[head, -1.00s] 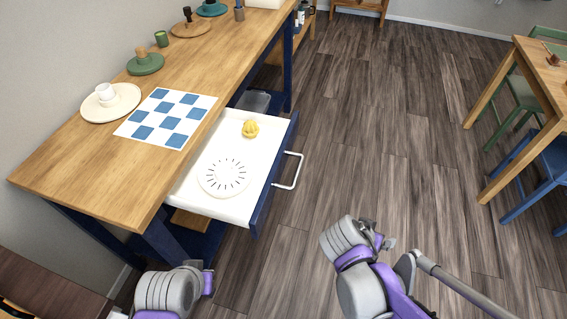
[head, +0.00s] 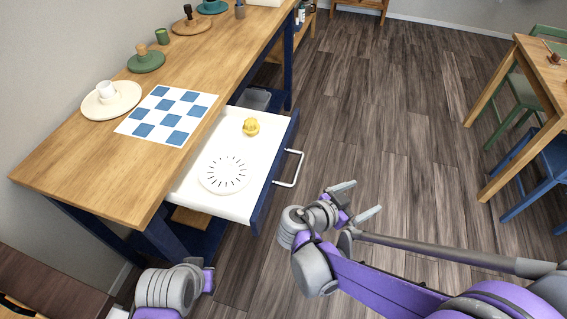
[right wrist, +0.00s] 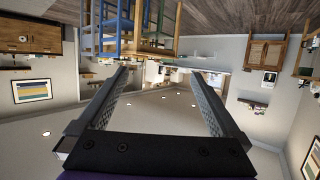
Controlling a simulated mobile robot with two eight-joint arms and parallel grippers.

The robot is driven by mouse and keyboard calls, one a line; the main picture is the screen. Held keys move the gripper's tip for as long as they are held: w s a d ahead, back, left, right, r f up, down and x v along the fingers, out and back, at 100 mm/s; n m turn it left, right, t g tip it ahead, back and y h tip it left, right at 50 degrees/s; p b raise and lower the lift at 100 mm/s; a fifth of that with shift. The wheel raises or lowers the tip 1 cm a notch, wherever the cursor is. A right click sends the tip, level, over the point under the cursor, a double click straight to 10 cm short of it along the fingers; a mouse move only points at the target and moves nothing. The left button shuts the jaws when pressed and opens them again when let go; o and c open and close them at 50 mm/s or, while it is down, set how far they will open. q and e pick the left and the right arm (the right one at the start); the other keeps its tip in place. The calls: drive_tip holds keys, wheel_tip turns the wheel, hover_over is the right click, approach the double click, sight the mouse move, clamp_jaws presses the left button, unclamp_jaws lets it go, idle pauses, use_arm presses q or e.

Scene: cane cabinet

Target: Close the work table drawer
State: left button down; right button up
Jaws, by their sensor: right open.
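The work table (head: 85,157) has a wooden top and dark blue legs. Its drawer (head: 232,135) is pulled out, with a white inside, a dark blue front (head: 272,178) and a white bar handle (head: 291,169). A white round plate with dark marks (head: 224,174) and a yellow object (head: 250,127) lie in the drawer. My right gripper (head: 362,199) is open and empty, right of and below the handle, apart from it. Its two open fingers also show in the right wrist view (right wrist: 157,100). My left arm shows at the bottom left; its gripper fingers are not visible.
On the table top are a blue-and-white checkered mat (head: 168,116), a cream plate with a white cup (head: 111,100), and a green dish (head: 146,62). A wooden table (head: 546,80) with chairs stands at the right. The floor between is clear.

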sight(265, 213)
idle(0.3)
